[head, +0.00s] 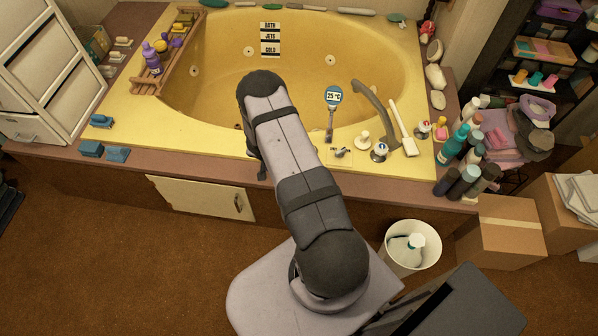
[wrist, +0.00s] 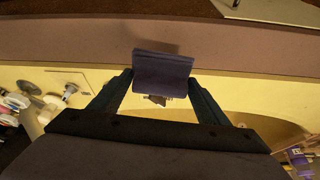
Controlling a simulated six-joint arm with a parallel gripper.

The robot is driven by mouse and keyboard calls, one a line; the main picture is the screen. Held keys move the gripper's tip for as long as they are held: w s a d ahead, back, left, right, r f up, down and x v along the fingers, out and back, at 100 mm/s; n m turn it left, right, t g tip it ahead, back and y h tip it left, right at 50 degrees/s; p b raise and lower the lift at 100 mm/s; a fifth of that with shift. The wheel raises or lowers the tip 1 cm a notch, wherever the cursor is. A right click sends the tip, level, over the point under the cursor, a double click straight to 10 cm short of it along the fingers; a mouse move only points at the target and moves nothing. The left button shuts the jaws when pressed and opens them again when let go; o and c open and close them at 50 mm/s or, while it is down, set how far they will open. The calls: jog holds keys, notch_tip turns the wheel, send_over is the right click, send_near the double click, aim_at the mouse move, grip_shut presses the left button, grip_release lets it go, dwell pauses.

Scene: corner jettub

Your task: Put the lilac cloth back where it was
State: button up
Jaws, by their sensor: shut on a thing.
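My gripper (wrist: 160,84) is shut on a folded dark purple cloth (wrist: 163,68), which I take for the lilac cloth. The cloth sits between the two fingertips in the wrist view, over the edge between the yellow tub rim (wrist: 250,95) and the brown ledge (wrist: 70,40). I cannot tell whether it touches the surface. In the head view my arm hides the cloth and most of the gripper, near the tub's front rim. A blue folded cloth (head: 91,148) and a second blue one (head: 118,155) lie on the front ledge at left.
A blue item (head: 102,121) stands on the left rim. A wooden rack (head: 165,55) with bottles crosses the tub's left side. Bottles (head: 465,150) crowd the right corner.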

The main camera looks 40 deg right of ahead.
jog(key=shift+w+d+f+b, duration=0.1)
jog(key=shift+d+f+b, duration=0.15)
jog(key=shift+d, duration=0.3)
jog(key=shift+w+d+r, duration=0.15)
jog(key=shift+d, duration=0.2)
jog(key=d+r+m+g+b, duration=0.1)
jog(key=d+r+m+b, duration=0.3)
jog(key=d+b, duration=0.6)
jog(key=s, duration=1.2)
jog(key=shift+s+a+n+p, duration=0.25)
jog(key=shift+a+n+p, duration=0.05)
jog(key=shift+a+p, duration=0.05)
jog(key=shift+f, duration=0.1)
